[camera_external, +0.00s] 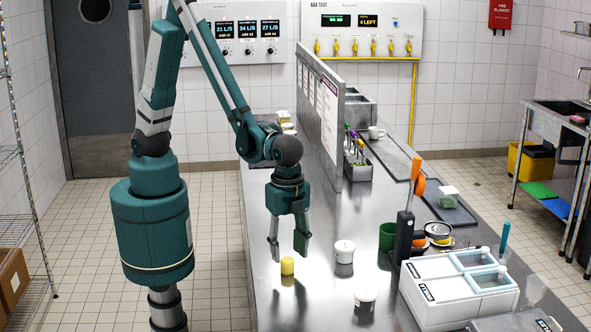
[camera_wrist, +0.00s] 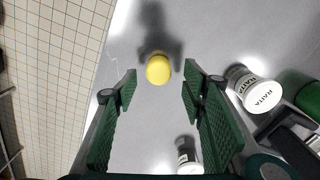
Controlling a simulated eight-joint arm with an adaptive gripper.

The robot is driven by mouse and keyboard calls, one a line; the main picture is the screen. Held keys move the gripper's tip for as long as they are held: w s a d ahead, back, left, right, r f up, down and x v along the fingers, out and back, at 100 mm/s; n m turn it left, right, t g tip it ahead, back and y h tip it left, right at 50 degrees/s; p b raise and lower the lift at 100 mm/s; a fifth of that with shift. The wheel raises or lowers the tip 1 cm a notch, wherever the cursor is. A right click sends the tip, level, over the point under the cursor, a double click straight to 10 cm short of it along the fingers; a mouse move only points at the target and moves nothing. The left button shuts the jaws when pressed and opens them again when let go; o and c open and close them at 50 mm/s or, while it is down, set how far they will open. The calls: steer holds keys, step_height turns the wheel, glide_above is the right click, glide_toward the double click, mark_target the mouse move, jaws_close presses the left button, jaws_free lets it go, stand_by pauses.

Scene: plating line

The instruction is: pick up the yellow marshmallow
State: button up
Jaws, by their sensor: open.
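The yellow marshmallow (camera_external: 287,266) is a small upright cylinder on the steel counter, near its left edge. In the wrist view the marshmallow (camera_wrist: 158,69) shows as a round yellow top, ahead of and between the two fingers. My gripper (camera_external: 288,250) is open and empty, pointing down above the marshmallow. In the wrist view my gripper's green padded fingers (camera_wrist: 158,85) stand wide apart, with the marshmallow not touching either one. The exact height of the fingertips above it is hard to tell.
White lidded tubs stand to the right, one nearer the back (camera_external: 344,250) and one in front (camera_external: 364,300). A green cup (camera_external: 387,236) and a white machine (camera_external: 455,285) are further right. The counter (camera_external: 315,285) around the marshmallow is clear. A tall divider panel (camera_external: 322,110) stands behind.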

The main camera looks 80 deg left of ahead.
mark_target(287, 260)
steer(key=shift+s+f, duration=0.15)
steer(key=shift+f, duration=2.2)
steer(key=c, duration=0.7)
